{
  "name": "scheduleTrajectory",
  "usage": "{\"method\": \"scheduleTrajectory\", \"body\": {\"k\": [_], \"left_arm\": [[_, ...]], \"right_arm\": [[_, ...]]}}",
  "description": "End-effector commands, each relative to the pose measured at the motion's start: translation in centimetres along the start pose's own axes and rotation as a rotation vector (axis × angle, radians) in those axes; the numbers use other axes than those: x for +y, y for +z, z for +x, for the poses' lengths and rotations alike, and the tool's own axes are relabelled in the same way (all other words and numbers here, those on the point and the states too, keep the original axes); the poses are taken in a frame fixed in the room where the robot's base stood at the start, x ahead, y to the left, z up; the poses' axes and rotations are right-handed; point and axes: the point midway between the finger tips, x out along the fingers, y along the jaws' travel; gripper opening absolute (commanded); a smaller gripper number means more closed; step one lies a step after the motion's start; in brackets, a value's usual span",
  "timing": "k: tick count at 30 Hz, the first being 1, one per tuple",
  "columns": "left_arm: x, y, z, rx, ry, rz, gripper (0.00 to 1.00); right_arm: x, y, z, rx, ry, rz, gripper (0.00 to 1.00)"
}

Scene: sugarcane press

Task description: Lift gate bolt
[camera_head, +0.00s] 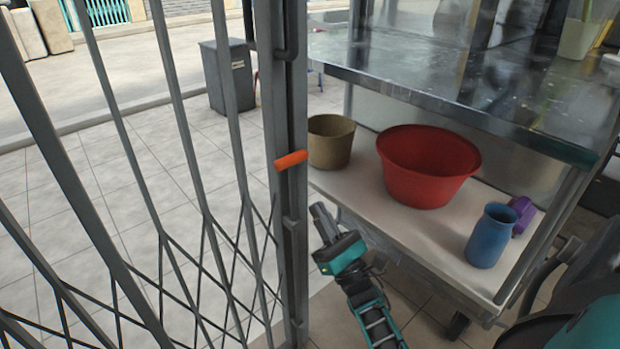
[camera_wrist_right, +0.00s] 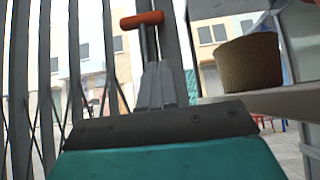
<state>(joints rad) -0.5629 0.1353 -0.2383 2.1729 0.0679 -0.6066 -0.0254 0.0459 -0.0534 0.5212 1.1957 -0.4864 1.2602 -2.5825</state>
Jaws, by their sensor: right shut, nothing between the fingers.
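The gate bolt's orange handle (camera_head: 291,160) sticks out crosswise from the grey upright of the folding gate (camera_head: 287,110). The handle also shows in the right wrist view (camera_wrist_right: 142,19), at the top, with a grey shaft running down from it behind the fingertips. My right gripper (camera_head: 321,214) is below and a little right of the handle in the head view, apart from it. Its fingers are together and empty, and they point up toward the handle in the wrist view (camera_wrist_right: 158,76). My left gripper is not in view.
Right of the gate stands a cart with a lower shelf (camera_head: 362,190). On it are a tan pot (camera_head: 330,145), a red basin (camera_head: 425,165), a blue jug (camera_head: 490,238) and a purple item (camera_head: 522,212). A grey bin (camera_head: 228,75) stands beyond the gate on tiled ground.

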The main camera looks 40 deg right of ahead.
Motion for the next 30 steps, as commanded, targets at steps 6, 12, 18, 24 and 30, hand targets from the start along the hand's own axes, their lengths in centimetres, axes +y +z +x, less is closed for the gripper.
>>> {"method": "scheduleTrajectory", "body": {"k": [6, 12, 18, 24, 30], "left_arm": [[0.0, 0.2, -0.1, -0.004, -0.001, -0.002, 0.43], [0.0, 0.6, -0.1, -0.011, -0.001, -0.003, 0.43], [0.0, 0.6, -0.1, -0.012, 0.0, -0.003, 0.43], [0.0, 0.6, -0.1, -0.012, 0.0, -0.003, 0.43], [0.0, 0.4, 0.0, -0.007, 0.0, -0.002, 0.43]], "right_arm": [[0.1, 0.1, 5.0, -0.003, 0.002, 0.0, 0.0], [0.0, 1.8, 6.5, 0.001, 0.001, 0.0, 0.0], [0.0, 2.7, 7.4, 0.001, 0.001, 0.001, 0.0], [0.0, 2.8, 7.5, 0.002, 0.0, 0.002, 0.0], [0.0, 2.8, 7.5, 0.002, 0.001, 0.001, 0.0]]}}
